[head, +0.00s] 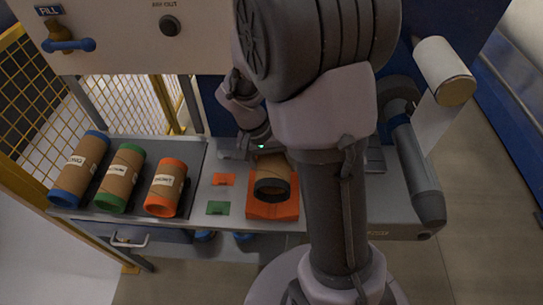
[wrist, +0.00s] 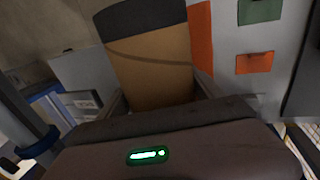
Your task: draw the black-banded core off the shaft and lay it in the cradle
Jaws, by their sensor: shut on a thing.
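The black-banded core (head: 271,171) is a brown cardboard tube with a black band at its near end. In the head view it lies over the orange cradle (head: 273,211), band toward the camera. I cannot tell whether it rests in the cradle or hangs just above. In the wrist view the core (wrist: 150,62) fills the space before my gripper (wrist: 160,100), and a strip of the orange cradle (wrist: 201,40) shows beside it. My gripper (head: 262,150) is shut on the core's far end; its fingertips are mostly hidden in the head view.
Blue-banded (head: 80,168), green-banded (head: 121,178) and orange-banded (head: 166,187) cores lie on a dark tray at left. Flat orange (head: 223,179) and green (head: 217,208) plates lie between the tray and cradle. A white roll (head: 444,71) and grey roller (head: 414,170) stand at right.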

